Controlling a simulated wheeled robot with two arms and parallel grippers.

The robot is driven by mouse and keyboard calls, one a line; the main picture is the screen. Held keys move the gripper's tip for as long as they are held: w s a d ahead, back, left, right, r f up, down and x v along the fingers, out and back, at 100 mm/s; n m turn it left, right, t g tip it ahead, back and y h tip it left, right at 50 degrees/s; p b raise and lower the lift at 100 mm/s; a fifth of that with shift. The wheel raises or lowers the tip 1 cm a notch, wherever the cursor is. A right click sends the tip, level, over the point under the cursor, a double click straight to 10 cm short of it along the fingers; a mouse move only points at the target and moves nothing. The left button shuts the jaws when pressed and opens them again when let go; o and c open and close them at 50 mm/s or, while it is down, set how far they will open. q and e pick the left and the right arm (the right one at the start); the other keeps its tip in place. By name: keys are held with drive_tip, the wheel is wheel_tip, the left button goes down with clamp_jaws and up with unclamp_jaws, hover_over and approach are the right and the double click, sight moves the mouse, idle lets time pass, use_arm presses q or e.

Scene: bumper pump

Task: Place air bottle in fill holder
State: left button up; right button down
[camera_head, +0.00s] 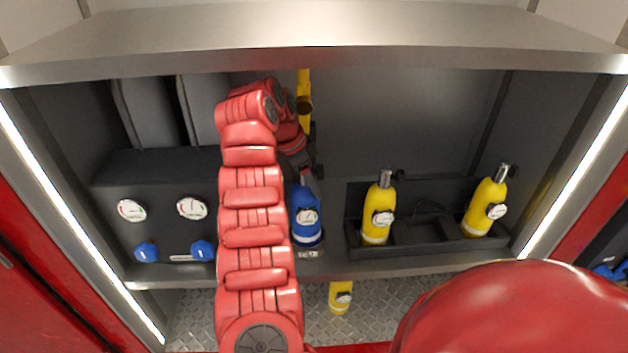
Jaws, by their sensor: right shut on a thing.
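A blue air bottle (306,222) with a round gauge stands upright, or nearly so, just left of the black holder. My right gripper (309,181) is at its top, shut on it; the fingers are small and partly hidden by the wrist. The black holder (418,242) stands on the shelf, with a yellow bottle (377,215) in its left part and another yellow bottle (484,210) in its right part. Its middle part holds no bottle. I cannot tell whether the blue bottle's base touches the shelf. My left gripper is not in view.
A dark panel with two gauges (131,210) and blue knobs (202,250) is at the left. A yellow fitting (304,98) shows behind my wrist. A steel ledge (320,50) crosses above. A yellow bottle (340,297) is lower, over the diamond-plate floor.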

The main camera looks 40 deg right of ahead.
drive_tip(key=shift+s+d+f, duration=0.1)
drive_tip(key=shift+f, duration=0.15)
drive_tip(key=shift+f+b, duration=0.2)
drive_tip(key=shift+b, duration=0.2)
drive_tip(key=c, duration=0.5)
unclamp_jaws()
drive_tip(key=o, duration=0.4)
